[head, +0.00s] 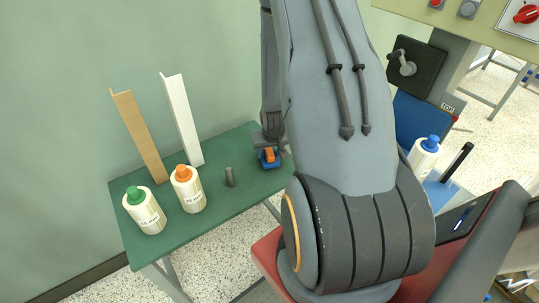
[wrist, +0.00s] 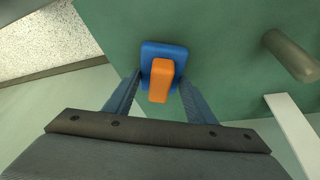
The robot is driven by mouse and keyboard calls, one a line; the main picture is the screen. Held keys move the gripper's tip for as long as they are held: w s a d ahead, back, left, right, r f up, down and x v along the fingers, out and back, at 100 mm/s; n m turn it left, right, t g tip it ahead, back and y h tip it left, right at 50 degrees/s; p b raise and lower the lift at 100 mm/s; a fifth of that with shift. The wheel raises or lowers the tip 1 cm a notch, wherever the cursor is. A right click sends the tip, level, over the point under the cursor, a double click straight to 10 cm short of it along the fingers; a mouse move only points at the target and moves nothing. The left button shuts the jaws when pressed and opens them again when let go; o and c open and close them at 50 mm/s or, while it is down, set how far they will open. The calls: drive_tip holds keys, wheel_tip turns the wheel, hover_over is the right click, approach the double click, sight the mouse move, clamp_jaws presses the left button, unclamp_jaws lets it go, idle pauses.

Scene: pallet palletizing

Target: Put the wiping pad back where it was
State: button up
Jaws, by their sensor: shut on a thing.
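The wiping pad is a blue block with an orange handle. In the head view the wiping pad (head: 268,158) is at the far right end of the green table, below my gripper (head: 269,147). In the wrist view the blue pad (wrist: 151,52) and its orange handle (wrist: 161,80) are between the two fingers of my gripper (wrist: 159,88). The gripper is shut on the pad. The pad is over the green tabletop; whether it touches the surface I cannot tell.
The green table (head: 222,195) also holds a grey peg (head: 230,177), a green-capped bottle (head: 144,211), an orange-capped bottle (head: 187,190), and brown (head: 138,137) and white (head: 183,120) angle strips leaning on the wall. A blue-capped bottle (head: 424,156) stands at right.

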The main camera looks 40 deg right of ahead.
drive_tip(key=shift+f, duration=0.85)
drive_tip(key=o, duration=1.1)
drive_tip(key=v, duration=1.2)
drive_tip(key=s+a+r+n+g, duration=0.1)
drive_tip(key=s+a+r, duration=0.2)
drive_tip(key=a, duration=0.4)
drive_tip(key=s+a+r+n+g+y, duration=0.1)
drive_tip(key=s+a+r+n, duration=0.1)
drive_tip(key=a+r, duration=0.4)
drive_tip(key=s+a+r+n+g+y, duration=0.1)
drive_tip(key=s+a+r, duration=0.3)
drive_tip(key=a, duration=0.5)
drive_tip(key=shift+a+r+n+g, duration=0.2)
drive_tip(key=shift+r+n+g, duration=0.2)
drive_tip(key=shift+r+n, duration=0.25)
